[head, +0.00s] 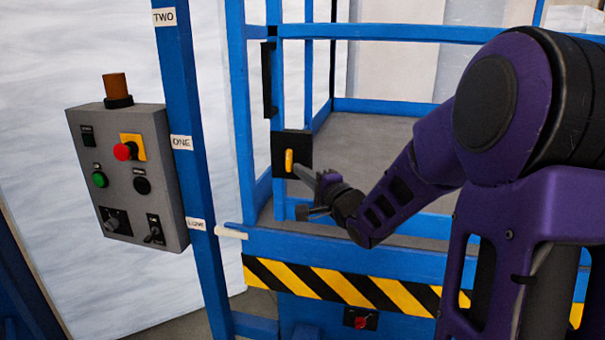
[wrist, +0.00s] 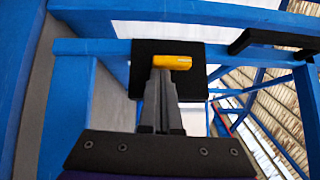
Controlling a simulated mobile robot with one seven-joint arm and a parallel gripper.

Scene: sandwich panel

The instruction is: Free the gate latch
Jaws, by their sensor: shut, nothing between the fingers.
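The gate latch is a yellow handle (head: 289,161) on a black plate (head: 304,141), fixed to the blue gate frame. In the head view the handle stands upright. It also shows in the wrist view as a yellow bar (wrist: 172,62) on its black plate (wrist: 146,55). My gripper (head: 300,171) reaches in from the right with its tips close to the handle. In the wrist view my gripper (wrist: 160,72) is shut, with its fingertips at the handle's lower edge. I cannot tell whether they touch it. Nothing is held between the fingers.
A grey control box (head: 130,178) with buttons hangs on a blue post (head: 185,120) at the left. Blue rails surround a grey platform (head: 385,150). A striped yellow and black bar (head: 340,284) runs below, with a red knob (head: 361,322) under it.

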